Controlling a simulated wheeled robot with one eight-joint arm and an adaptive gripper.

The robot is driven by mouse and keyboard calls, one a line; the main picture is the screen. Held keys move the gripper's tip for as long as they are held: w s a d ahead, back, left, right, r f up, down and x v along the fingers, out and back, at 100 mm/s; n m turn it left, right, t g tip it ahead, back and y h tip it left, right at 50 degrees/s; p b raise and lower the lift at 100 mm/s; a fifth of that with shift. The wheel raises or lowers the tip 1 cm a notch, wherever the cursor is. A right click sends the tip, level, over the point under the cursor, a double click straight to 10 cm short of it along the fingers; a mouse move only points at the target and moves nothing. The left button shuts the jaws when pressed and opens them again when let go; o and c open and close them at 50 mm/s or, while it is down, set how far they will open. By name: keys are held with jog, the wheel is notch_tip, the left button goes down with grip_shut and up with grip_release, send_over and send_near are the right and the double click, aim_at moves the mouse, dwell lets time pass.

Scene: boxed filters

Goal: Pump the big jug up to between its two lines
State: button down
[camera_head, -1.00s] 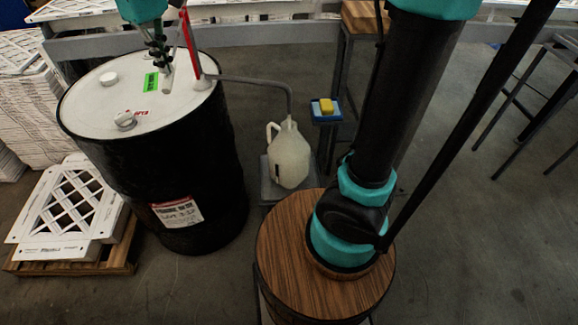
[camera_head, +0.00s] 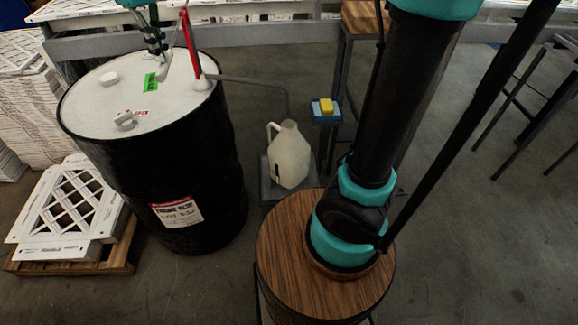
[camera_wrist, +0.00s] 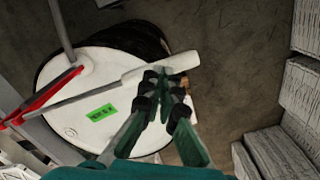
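The big jug (camera_head: 289,158) is pale and translucent with a handle. It stands on a grey platform under the grey spout pipe (camera_head: 250,81), and a dark mark shows low on its side. Its liquid level and lines are too small to read. The red pump (camera_head: 189,42) rises from the white-topped black drum (camera_head: 190,165). Its grey lever ends in a pale grip (camera_wrist: 140,75), and the red part also shows in the wrist view (camera_wrist: 42,97). My gripper (camera_wrist: 164,74) has its fingertips close together at the grip, overlapping it. Whether they touch it is unclear.
A round wooden-topped stand (camera_head: 285,240) is in front of the jug. A blue block with a yellow top (camera_head: 326,107) is behind it. White filters (camera_head: 70,205) lie on a pallet at left. Stools stand at right, with open floor between.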

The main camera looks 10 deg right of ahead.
notch_tip(320, 180, up, 12)
jog(key=shift+f, duration=0.2)
dwell(0.5)
dwell(1.1)
